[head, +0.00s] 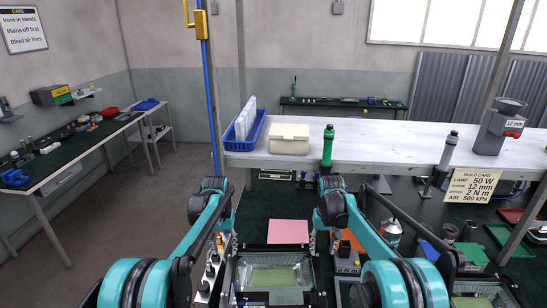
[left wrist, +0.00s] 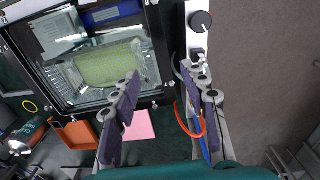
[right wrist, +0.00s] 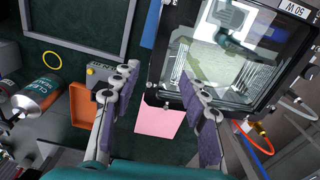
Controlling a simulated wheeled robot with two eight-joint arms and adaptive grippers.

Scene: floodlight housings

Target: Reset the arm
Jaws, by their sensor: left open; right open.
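The task names no object besides the arm. My left gripper (left wrist: 160,88) is open and empty in the left wrist view, its purple pads apart. It hangs above the left side of a floodlight housing (head: 272,298) with a glass front and a yellow-green LED panel (head: 274,278). My right gripper (right wrist: 158,84) is open and empty in the right wrist view, above the housing's other side. The housing also shows in the left wrist view (left wrist: 155,98) and the right wrist view (right wrist: 168,98). In the head view both arms reach forward and bend down; the fingertips are hard to make out.
A pink sheet (head: 288,232) lies behind the housing. A white control strip with a black knob (left wrist: 200,22) and a red-orange cable (left wrist: 190,128) are beside it. An orange tray (right wrist: 84,106) and a can (right wrist: 38,95) stand nearby. A raised white shelf (head: 380,145) crosses behind.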

